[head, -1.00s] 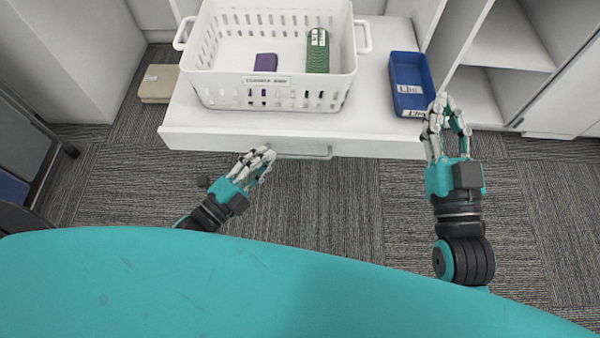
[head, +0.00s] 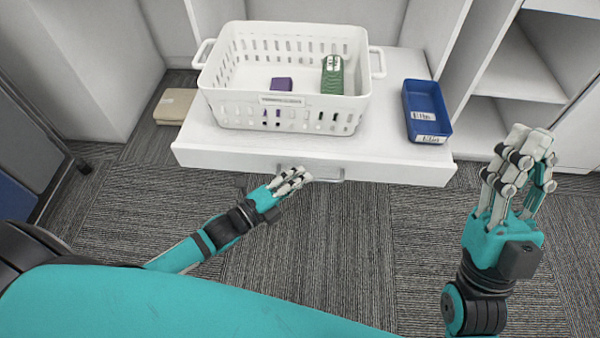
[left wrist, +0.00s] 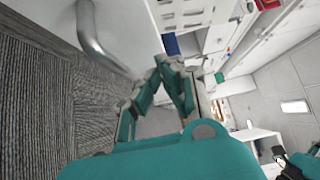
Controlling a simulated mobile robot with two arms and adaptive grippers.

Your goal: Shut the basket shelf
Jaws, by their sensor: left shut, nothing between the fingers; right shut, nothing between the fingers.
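The basket shelf (head: 400,164) is a white pull-out shelf standing out from the cabinet, with a metal bar handle (head: 325,174) on its front. The handle also shows large in the left wrist view (left wrist: 92,38). On the shelf stand a white slotted basket (head: 285,112) and a blue bin (head: 425,108). My left gripper (head: 297,178) is shut and empty, close to the left end of the handle; whether it touches the front is unclear. My right gripper (head: 535,145) is shut and empty, to the right of the shelf, in front of the open cubbies.
The basket holds a purple box (head: 281,84) and a green item (head: 332,76). A tan box (head: 175,105) lies on the carpet left of the shelf. Open cubbies (head: 515,65) stand at right. The carpet (head: 350,240) before the shelf is clear.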

